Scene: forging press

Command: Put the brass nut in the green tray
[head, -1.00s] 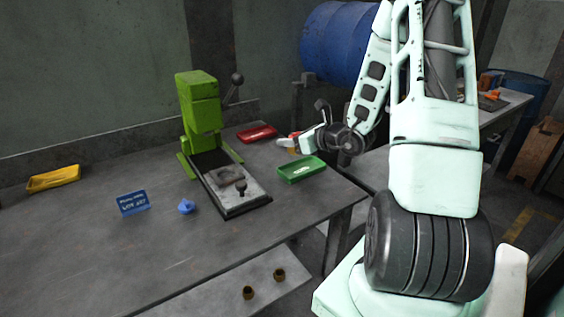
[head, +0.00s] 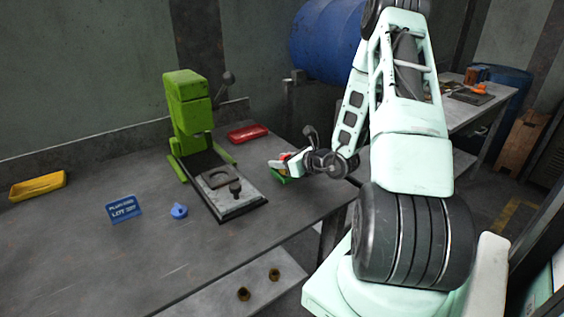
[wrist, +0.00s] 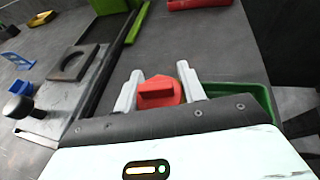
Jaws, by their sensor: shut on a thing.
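My gripper (wrist: 160,88) is shut on a red part (wrist: 158,92) with a raised bar across its top. The red part shows only as a small patch in the head view. The green tray (wrist: 263,94) is partly hidden behind my gripper in the wrist view, and in the head view only a sliver (head: 278,178) shows below the fingers. My gripper is at the tray, apparently above its left part; the height is unclear. Two brass-brown, nut-like pieces, one nearer (head: 243,293) and one farther (head: 274,274), lie on the low ledge in front of the table.
The green press (head: 190,112) stands on the table with its dark-edged base plate (head: 235,200) left of my gripper. A red tray (head: 248,134) lies behind. A blue part (head: 179,211), a blue sign (head: 124,208) and a yellow tray (head: 38,187) are further left.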

